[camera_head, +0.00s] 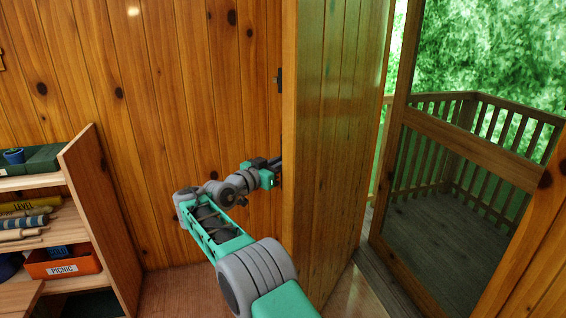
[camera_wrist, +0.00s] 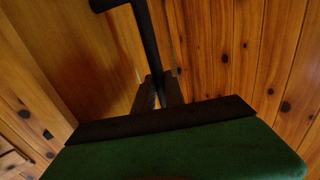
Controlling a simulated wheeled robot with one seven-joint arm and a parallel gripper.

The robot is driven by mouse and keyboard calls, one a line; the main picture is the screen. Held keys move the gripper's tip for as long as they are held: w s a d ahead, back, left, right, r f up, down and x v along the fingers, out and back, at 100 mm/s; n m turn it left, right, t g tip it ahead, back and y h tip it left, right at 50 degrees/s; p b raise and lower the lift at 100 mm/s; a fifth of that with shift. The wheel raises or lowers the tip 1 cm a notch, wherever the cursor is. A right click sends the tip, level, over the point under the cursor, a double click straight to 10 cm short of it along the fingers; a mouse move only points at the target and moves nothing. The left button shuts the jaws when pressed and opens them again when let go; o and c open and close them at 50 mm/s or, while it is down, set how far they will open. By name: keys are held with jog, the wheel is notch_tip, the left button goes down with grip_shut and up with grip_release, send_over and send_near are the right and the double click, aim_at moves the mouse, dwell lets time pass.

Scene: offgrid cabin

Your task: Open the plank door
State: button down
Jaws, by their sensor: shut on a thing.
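The plank door (camera_head: 335,130) stands swung open into the room, with its edge toward me and the doorway uncovered to its right. My gripper (camera_head: 279,162) reaches to the door's left side, and its fingertips are partly hidden by the door edge. In the wrist view my gripper (camera_wrist: 158,90) is shut on a dark bar handle (camera_wrist: 147,42). The handle runs up from the fingers and bends left at its top. A smooth wooden surface, likely the door (camera_wrist: 85,60), lies behind it at left.
The plank wall (camera_head: 190,100) is behind my arm. Through the doorway, a mesh screen door (camera_head: 470,155) fronts a railed porch. Floor shows below my arm.

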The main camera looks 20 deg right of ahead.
jog(key=shift+d+r, duration=0.1)
jog(key=shift+d, duration=0.05)
jog(key=c, duration=1.8)
grip_release()
jog(key=shift+c, duration=0.2)
jog(key=shift+o, duration=1.4)
jog(key=shift+d, duration=0.25)
jog(key=shift+o, duration=0.8)
jog(key=shift+a, duration=0.35)
jog(key=shift+s+a, duration=0.1)
jog(key=shift+a, duration=0.15)
jog(key=b+v, duration=0.7)
jog(key=b, duration=0.3)
